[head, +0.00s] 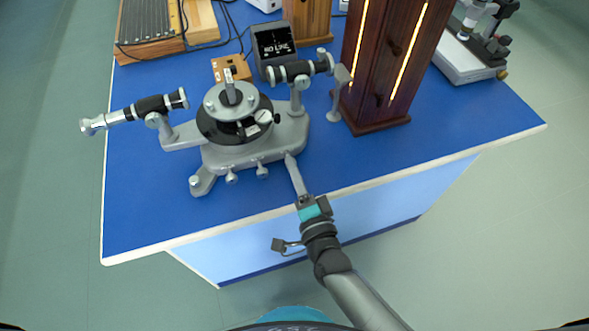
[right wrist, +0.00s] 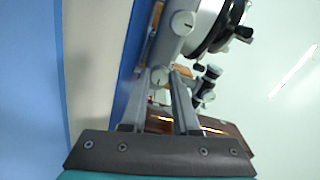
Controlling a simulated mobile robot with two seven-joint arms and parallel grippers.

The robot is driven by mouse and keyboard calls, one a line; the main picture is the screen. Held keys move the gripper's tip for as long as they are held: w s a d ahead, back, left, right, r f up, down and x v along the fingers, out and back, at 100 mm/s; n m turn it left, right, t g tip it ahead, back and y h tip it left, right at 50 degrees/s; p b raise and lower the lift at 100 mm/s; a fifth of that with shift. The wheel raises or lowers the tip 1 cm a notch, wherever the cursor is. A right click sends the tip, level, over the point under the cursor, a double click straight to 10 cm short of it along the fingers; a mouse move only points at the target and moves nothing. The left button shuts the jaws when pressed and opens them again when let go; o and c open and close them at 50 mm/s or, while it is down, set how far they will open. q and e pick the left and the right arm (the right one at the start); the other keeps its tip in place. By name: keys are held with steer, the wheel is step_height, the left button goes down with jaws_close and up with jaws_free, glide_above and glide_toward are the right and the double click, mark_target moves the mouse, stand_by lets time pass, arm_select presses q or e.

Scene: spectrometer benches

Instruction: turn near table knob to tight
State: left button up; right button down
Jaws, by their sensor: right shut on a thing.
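The grey spectrometer (head: 240,148) stands on the blue bench with its round table (head: 231,100) on top. Two small silver knobs, a left one (head: 231,178) and a middle one (head: 262,171), stick out of the near side of its base. My right gripper (head: 289,160) reaches in from the front to the right end of that side. In the right wrist view its two fingers (right wrist: 165,84) are shut on a small grey knob (right wrist: 158,76). The fingers mostly hide this knob in the head view. My left gripper is out of view.
A telescope arm (head: 140,110) points left and another tube (head: 298,68) lies at the right of the spectrometer. A dark wooden lamp housing (head: 385,65) stands to the right. A display reading "NO LINE" (head: 274,42) stands behind. The bench's front strip (head: 150,230) is clear.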

steer(key=c, duration=0.7)
jaws_free()
steer(key=shift+o, duration=0.2)
